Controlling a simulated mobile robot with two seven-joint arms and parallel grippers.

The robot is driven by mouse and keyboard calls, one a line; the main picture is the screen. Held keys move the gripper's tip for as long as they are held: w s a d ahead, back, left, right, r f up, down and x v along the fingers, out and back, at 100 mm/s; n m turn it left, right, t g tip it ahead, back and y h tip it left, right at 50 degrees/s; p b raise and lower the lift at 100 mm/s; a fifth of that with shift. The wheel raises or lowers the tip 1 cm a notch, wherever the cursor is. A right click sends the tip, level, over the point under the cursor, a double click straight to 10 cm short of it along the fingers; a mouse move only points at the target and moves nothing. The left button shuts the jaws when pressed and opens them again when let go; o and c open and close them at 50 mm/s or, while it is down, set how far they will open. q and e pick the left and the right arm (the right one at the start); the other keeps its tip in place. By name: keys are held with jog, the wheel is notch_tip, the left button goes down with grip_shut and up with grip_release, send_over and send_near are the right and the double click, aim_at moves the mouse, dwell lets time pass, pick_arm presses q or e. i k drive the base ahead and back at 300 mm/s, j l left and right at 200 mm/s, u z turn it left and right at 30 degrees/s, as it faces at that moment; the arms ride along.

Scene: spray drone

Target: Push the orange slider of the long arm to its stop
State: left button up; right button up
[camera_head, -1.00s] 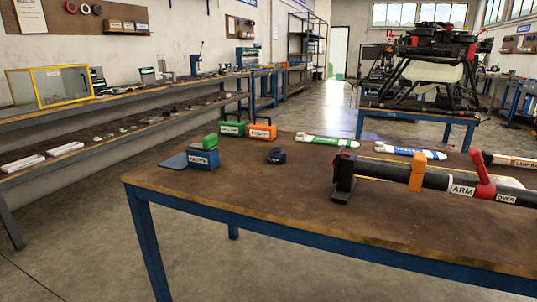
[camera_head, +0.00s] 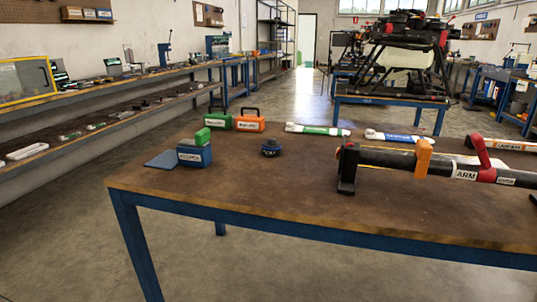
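The long arm (camera_head: 400,159) is a black tube lying along the right part of the table, with a white "ARM" label. Its left end rests in a black stand (camera_head: 348,170). The orange slider (camera_head: 423,157) is a band around the tube, left of the label and apart from the red collar. A red lever (camera_head: 482,155) stands up from the red collar right of the label. The tube's right end is out of the picture. Neither of my grippers shows in the head view.
The brown table (camera_head: 270,205) has a clear front left area. A blue box (camera_head: 194,154) with a green top, a dark round cap (camera_head: 271,148), green and orange cases (camera_head: 248,120), and white tubes (camera_head: 318,130) stand behind. The drone (camera_head: 410,60) is on a bench beyond.

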aim_at(424, 149)
jog(key=i+j+z, duration=0.2)
jog(key=i, duration=0.3)
jog(key=i+j+z, duration=0.25)
jog(key=i, duration=0.25)
jog(key=i+j+z, duration=0.2)
jog(key=i, duration=0.25)
jog(key=j, duration=0.1)
